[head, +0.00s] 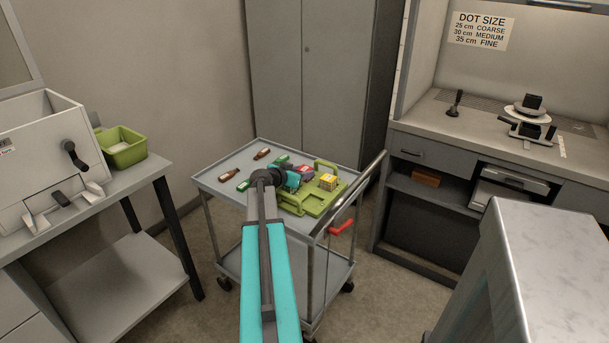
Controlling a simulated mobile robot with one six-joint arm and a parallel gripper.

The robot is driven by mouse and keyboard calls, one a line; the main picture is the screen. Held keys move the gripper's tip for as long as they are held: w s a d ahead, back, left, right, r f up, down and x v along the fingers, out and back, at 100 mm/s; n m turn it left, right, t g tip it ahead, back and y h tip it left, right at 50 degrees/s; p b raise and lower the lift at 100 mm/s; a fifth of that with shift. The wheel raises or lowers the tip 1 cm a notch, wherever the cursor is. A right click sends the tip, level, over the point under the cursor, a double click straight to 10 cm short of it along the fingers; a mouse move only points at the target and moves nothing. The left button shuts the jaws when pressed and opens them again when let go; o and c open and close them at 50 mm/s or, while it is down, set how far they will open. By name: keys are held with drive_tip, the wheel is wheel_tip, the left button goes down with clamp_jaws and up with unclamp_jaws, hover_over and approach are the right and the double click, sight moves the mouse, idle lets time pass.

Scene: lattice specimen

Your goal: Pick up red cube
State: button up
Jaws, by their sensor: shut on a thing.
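My gripper (305,171) is over the cart top, at the far end of my teal arm. It is shut on a small red thing that I take to be the red cube (310,167); only a sliver of red shows at the fingertips. A yellow block with red and white marks (328,182) is just right of the gripper, on the green tray (322,204). I cannot tell whether the red cube touches the tray or is clear of it.
A bench with a green bin (122,150) stands left, a grey cabinet (310,70) behind.

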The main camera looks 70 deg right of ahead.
sight(303, 170)
drive_tip(key=shift+r, duration=0.15)
drive_tip(key=shift+r+b, duration=0.35)
drive_tip(key=shift+r, duration=4.55)
